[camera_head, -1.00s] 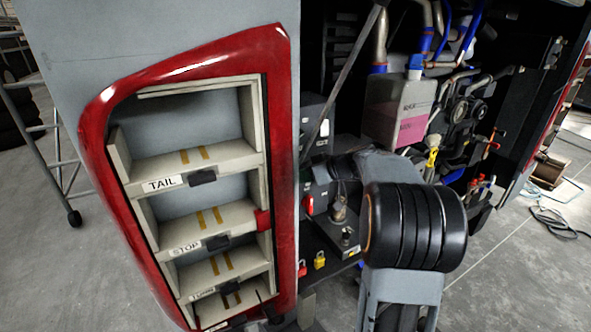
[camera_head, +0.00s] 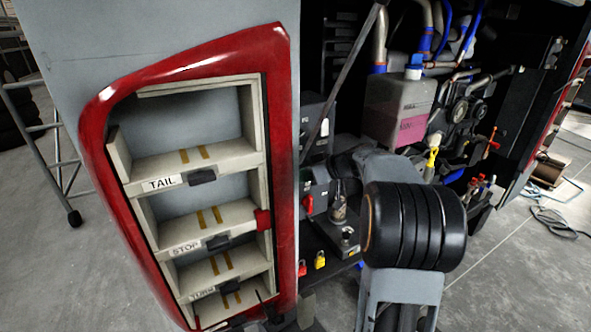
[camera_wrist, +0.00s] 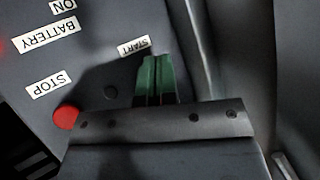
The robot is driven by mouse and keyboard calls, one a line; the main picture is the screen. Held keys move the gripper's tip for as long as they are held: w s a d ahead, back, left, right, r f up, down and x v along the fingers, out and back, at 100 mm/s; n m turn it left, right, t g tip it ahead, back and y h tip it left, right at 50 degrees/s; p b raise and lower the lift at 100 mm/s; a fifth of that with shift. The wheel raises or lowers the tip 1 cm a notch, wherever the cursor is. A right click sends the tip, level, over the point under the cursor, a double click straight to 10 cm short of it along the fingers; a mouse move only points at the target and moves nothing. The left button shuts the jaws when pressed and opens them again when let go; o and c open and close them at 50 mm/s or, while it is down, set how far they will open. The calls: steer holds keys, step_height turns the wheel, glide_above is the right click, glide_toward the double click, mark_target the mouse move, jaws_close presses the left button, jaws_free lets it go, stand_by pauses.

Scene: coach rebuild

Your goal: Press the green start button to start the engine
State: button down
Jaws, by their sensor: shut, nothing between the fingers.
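In the wrist view my gripper (camera_wrist: 157,62) is shut, its two green fingers side by side and empty between them. The fingertips lie just below the START label (camera_wrist: 132,46) on the grey control panel (camera_wrist: 100,65). The green start button cannot be made out apart from the fingers, which cover the spot under that label. I cannot tell whether they touch it. The red stop button (camera_wrist: 66,117) shows to the left, under the STOP label (camera_wrist: 50,84). In the head view my arm reaches into the engine bay, and the gripper cannot be made out.
The wrist view shows a BATTERY label (camera_wrist: 48,36) at upper left. In the head view a red-framed lamp rack (camera_head: 284,150) stands left of the bay. A pink-filled tank (camera_head: 395,115) and a bottle (camera_head: 339,203) are near my arm. Padlocks (camera_head: 320,260) hang below.

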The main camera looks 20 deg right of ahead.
steer(key=shift+w+a+b, duration=0.15)
steer(key=shift+w+b, duration=0.4)
steer(key=shift+w, duration=0.3)
stand_by(0.7)
steer(key=shift+s+b, duration=0.2)
steer(key=shift+b, duration=0.1)
steer(key=shift+s+b, duration=0.65)
steer(key=shift+s, duration=0.05)
steer(key=shift+s+d+b, duration=0.2)
steer(key=shift+s+b, duration=0.8)
steer(key=shift+s, duration=0.25)
steer(key=shift+s+d+b, duration=0.2)
steer(key=shift+s+b, duration=0.8)
steer(key=shift+s, duration=0.25)
